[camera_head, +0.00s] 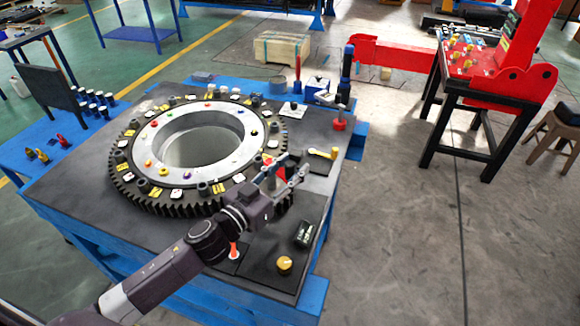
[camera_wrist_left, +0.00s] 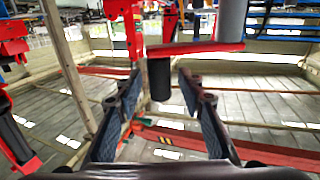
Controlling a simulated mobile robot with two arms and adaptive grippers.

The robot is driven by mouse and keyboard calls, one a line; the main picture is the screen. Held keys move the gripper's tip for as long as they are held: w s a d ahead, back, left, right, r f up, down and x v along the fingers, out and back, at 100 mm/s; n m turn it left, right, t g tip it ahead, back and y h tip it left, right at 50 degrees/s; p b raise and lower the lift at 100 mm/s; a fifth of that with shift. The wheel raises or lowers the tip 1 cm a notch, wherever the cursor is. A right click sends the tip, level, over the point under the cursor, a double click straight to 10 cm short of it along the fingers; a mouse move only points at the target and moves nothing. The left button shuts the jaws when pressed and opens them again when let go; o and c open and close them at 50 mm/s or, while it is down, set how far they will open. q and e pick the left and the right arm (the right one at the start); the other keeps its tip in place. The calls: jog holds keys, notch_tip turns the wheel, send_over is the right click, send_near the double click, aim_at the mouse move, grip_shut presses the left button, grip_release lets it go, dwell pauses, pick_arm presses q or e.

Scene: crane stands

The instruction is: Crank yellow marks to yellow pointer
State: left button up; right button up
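A toothed dark ring (camera_head: 150,200) with a pale inner rim lies on the grey tabletop. Small coloured knobs and yellow and white tags sit around it, including a yellow mark (camera_head: 163,171). A yellow lever-like piece (camera_head: 322,153) lies right of the ring; I cannot tell whether it is the yellow pointer. My left gripper (camera_head: 288,176) is over the ring's right front edge. In the left wrist view its fingers (camera_wrist_left: 160,92) are open on either side of a dark upright crank grip (camera_wrist_left: 160,78), with small gaps. A red crank arm (camera_wrist_left: 195,48) joins the grip to a grey post (camera_wrist_left: 232,18).
A dark post with blue top (camera_head: 346,68) stands near the back right. A red machine on a black stand (camera_head: 500,90) is farther right. The floor between is clear.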

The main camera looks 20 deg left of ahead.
pick_arm(q)
jog(key=shift+c, duration=0.7)
grip_shut()
jog(key=shift+w+d+n+y, duration=0.15)
jog(key=shift+n+y, duration=0.25)
jog(key=shift+y, duration=0.2)
jog(key=shift+r, duration=0.1)
